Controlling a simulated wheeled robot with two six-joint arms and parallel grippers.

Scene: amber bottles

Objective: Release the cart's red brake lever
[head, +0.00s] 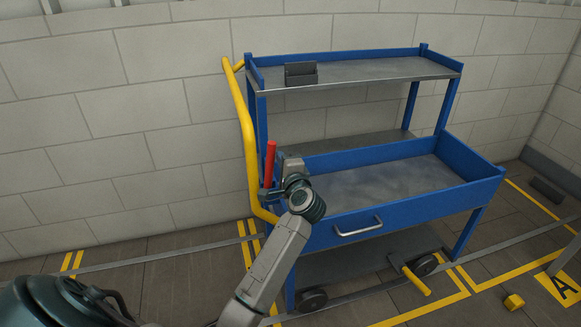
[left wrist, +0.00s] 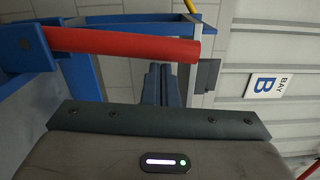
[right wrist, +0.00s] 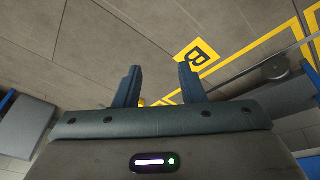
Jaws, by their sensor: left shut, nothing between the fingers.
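The red brake lever (head: 270,163) stands nearly upright at the left end of the blue cart (head: 400,212), beside its yellow push handle (head: 247,130). My left gripper (head: 283,160) is close to the lever, just to its right in the head view. In the left wrist view the lever (left wrist: 125,47) runs across the upper left, and the shut fingers (left wrist: 162,85) are beside it with nothing between them. I cannot tell whether they touch it. My right gripper (right wrist: 158,88) is open and empty in the right wrist view, with floor beyond its fingers.
A dark box-like object (head: 301,74) sits on the cart's top shelf. A yellow pedal (head: 415,281) sticks out low near a wheel. A small yellow block (head: 514,301) lies on the floor. A block wall (head: 130,120) stands behind the cart.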

